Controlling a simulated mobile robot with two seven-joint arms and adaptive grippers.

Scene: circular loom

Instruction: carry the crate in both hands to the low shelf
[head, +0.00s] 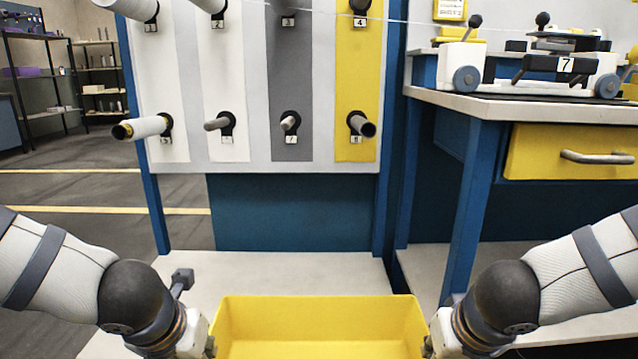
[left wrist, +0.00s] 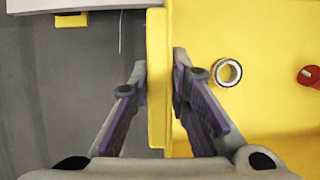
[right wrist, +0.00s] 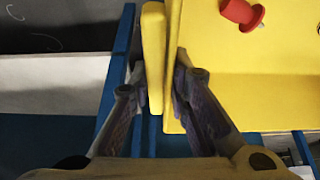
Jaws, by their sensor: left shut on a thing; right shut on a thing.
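The yellow crate (head: 318,312) is at the bottom middle of the head view, its near part cut off by the frame edge. My left gripper (head: 210,347) is at its left side; in the left wrist view the fingers (left wrist: 160,100) are shut on the crate's wall (left wrist: 157,60). My right gripper (head: 428,347) is at its right side; in the right wrist view the fingers (right wrist: 160,95) are shut on the opposite wall (right wrist: 153,50). Inside the crate lie a white ring-shaped roll (left wrist: 227,72) and a red piece (left wrist: 310,76), which also shows in the right wrist view (right wrist: 243,13).
A pale low shelf (head: 290,272) lies beyond the crate, below a rack panel with pegs and spools (head: 228,130). A workbench (head: 560,108) with a blue leg (head: 466,205) and yellow drawer (head: 570,153) stands right. Open floor (head: 60,235) is at left.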

